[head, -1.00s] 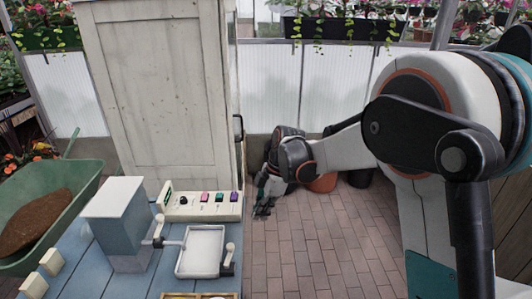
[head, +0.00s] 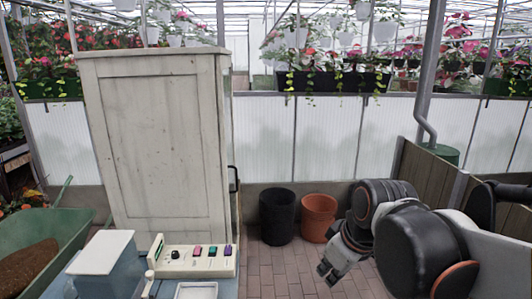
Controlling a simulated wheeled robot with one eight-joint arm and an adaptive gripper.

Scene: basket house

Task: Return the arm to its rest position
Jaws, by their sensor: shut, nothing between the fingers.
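My arm reaches in from the right side of the head view, folded low, with its large dark joint in front. My gripper (head: 329,272) hangs at the arm's end, right of centre, over the brick floor. Its fingers point down and to the left, close together and empty. It is apart from the pots, the cabinet and the table.
A tall white cabinet (head: 158,140) stands left of centre, behind a blue table with a button panel (head: 200,262). A black pot (head: 277,216) and a terracotta pot (head: 318,217) stand by the back wall. A green wheelbarrow (head: 70,232) is at left. Brick floor lies open between.

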